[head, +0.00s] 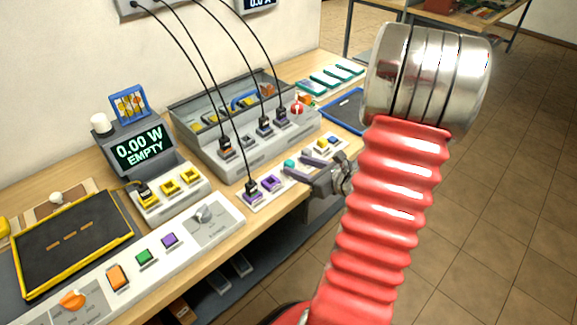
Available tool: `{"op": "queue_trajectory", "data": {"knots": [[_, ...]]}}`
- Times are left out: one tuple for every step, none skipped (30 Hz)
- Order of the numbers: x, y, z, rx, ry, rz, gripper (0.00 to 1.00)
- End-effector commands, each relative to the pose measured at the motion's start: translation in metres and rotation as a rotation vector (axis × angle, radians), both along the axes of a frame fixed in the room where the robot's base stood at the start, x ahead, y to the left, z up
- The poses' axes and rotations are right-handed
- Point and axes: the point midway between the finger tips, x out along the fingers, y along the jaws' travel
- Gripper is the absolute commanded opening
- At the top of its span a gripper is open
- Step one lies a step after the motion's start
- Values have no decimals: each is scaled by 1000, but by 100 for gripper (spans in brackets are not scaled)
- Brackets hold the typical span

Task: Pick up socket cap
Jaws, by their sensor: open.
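A small teal piece (290,164), which looks like the socket cap, sits on the pale strip (263,203) at the front right of the bench. It is too small to make out in detail. My gripper (295,165) reaches in from the right, low over the strip, with its two dark fingers apart. The teal piece shows at the fingertips, roughly between them. I cannot tell whether the fingers touch it. Part of the strip is hidden behind the fingers.
Purple sockets (271,183), one with a black-cabled plug (251,188), lie just left of my gripper. Behind stands a grey console (215,152) with more cabled plugs. A display reading "0.00 W EMPTY" (140,148) stands left. The floor (480,215) at right is clear.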

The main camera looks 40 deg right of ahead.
Motion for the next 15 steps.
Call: {"op": "queue_trajectory", "data": {"knots": [[1,0,-1,0,0,1,45],[2,0,-1,0,0,1,45],[5,0,-2,0,0,2,45],[7,0,-3,0,0,3,45],[10,0,-4,0,0,3,45],[14,0,-6,1,0,2,45],[17,0,-7,1,0,4,45],[21,0,-9,2,0,5,45],[26,0,-11,2,0,3,45],[30,0,-12,1,0,4,45],[34,0,-14,1,0,5,45],[38,0,-15,1,0,3,45],[41,0,-16,1,0,3,45],[43,0,-17,0,0,3,45],[46,0,-18,0,0,3,45]]}}
